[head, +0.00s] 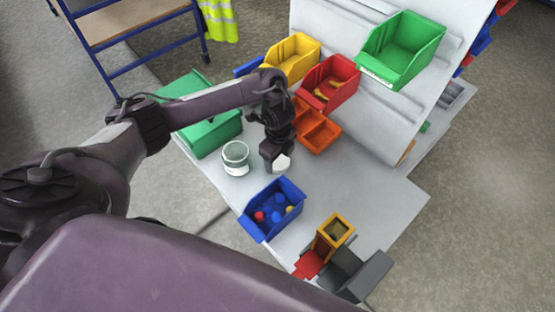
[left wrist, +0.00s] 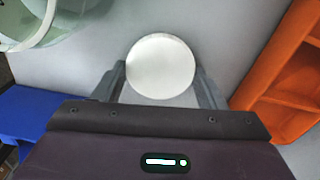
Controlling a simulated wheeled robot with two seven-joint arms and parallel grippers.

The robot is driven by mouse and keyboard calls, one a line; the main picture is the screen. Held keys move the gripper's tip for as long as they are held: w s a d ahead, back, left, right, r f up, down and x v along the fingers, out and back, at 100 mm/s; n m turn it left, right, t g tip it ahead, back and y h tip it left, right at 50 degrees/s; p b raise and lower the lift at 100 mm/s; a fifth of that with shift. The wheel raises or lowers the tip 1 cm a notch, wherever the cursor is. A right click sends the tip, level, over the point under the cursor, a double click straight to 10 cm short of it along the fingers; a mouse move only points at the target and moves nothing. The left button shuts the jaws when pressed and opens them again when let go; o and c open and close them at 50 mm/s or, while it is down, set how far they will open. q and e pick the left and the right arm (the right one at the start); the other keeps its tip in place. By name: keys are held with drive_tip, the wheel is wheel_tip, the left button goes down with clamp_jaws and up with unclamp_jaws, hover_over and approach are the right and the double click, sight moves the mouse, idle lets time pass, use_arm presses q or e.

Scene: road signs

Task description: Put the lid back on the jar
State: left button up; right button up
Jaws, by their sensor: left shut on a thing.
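The jar (head: 235,158) stands open on the grey table, with a pale rim and a greenish inside. Part of it shows at the upper left of the left wrist view (left wrist: 40,22). The lid is a white round disc (left wrist: 160,66) between the fingers of my left gripper (left wrist: 163,82). In the head view the lid (head: 282,163) shows at the tip of my left gripper (head: 274,160), to the right of the jar and apart from it. The gripper is shut on the lid. My right gripper is not in view.
A blue bin (head: 272,210) with small coloured pieces stands at the front. Orange bins (head: 318,132) are right of the gripper, a green box (head: 208,134) behind the jar. Red (head: 330,84), yellow (head: 293,58) and green (head: 403,50) bins are at the rack. The table's right part is clear.

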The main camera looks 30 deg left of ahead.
sight(278, 160)
use_arm(q)
drive_tip(key=shift+r, duration=0.55)
wheel_tip(278, 160, up, 19)
drive_tip(key=p, duration=0.6)
drive_tip(key=shift+p, duration=0.4)
